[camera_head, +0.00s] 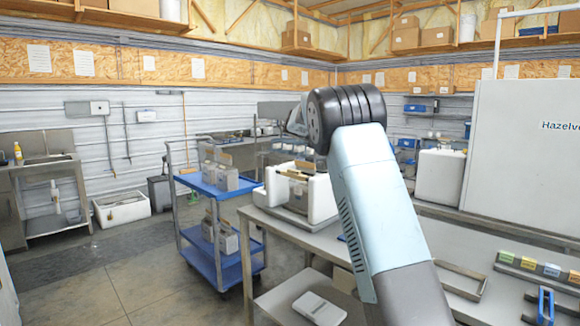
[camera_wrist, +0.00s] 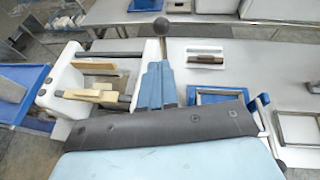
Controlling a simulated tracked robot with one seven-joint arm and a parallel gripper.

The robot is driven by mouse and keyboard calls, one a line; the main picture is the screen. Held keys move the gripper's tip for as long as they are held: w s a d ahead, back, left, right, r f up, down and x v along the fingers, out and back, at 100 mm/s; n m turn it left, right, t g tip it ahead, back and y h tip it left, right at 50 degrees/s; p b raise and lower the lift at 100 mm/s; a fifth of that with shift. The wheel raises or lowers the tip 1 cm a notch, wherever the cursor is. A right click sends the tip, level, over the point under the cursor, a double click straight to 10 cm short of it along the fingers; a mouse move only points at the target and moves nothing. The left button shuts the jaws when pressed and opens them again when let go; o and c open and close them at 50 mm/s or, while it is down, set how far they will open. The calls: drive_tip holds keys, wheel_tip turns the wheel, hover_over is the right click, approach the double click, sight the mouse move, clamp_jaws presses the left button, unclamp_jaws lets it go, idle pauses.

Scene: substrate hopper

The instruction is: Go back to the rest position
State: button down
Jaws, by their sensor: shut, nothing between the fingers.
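My gripper (camera_wrist: 158,68) shows in the wrist view, with its blue fingers together and nothing between them. It points down over the work table, and behind its fingertips rises a thin rod with a dark ball knob (camera_wrist: 161,26). How near the fingers are to the rod I cannot tell.
A white hopper unit (camera_head: 321,197) stands on the grey table (camera_head: 290,233) and also shows in the wrist view (camera_wrist: 62,92). A blue cart (camera_head: 214,188) with cartons stands to its left. A blue frame (camera_wrist: 208,97) lies on the table. Open floor is at left.

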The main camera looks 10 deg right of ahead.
drive_tip(key=s+a+r+m+g+y, duration=0.1)
drive_tip(key=s+m+y, duration=0.2)
drive_tip(key=s+m, duration=0.85)
drive_tip(key=s+a+r+m+g+y, duration=0.1)
drive_tip(key=s+a+r+m+y, duration=0.15)
drive_tip(key=s, duration=1.75)
drive_tip(key=s+a+f+m+y, duration=0.1)
drive_tip(key=s+a+f+m, duration=0.2)
drive_tip(key=s, duration=0.7)
drive_tip(key=s+a+f+m+g+y, duration=0.1)
drive_tip(key=s+a+f+m+y, duration=0.1)
drive_tip(key=s+f+m, duration=0.4)
drive_tip(key=s+a+f+m+y, duration=0.1)
drive_tip(key=s+a+f+m, duration=0.3)
drive_tip(key=s, duration=1.2)
drive_tip(key=shift+a+f, duration=0.3)
drive_tip(key=shift+f, duration=0.15)
